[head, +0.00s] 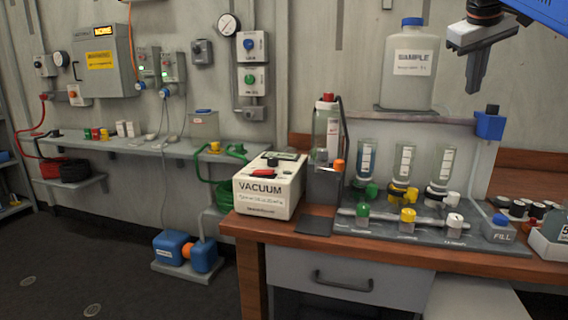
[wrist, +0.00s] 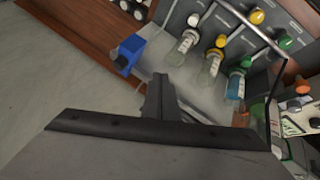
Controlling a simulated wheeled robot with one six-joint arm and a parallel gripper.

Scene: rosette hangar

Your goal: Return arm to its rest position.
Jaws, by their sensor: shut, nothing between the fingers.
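My gripper (head: 476,72) is at the upper right of the head view, held in the air above the right part of the bench. Its grey fingers point down and are closed together with nothing between them. It is right of the white sample bottle (head: 408,72) with a blue cap, and above the blue block (head: 489,126) on the manifold stand. In the wrist view the closed fingers (wrist: 160,92) show in the middle, with the blue block (wrist: 128,54) at their upper left in that picture.
On the wooden bench (head: 330,243) stand a white vacuum box (head: 268,187), a tall clear bottle (head: 326,140) and a manifold with three inverted bottles (head: 403,165) and coloured knobs. Small capped jars (head: 518,208) sit at right. Grey floor (head: 90,270) is open at left.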

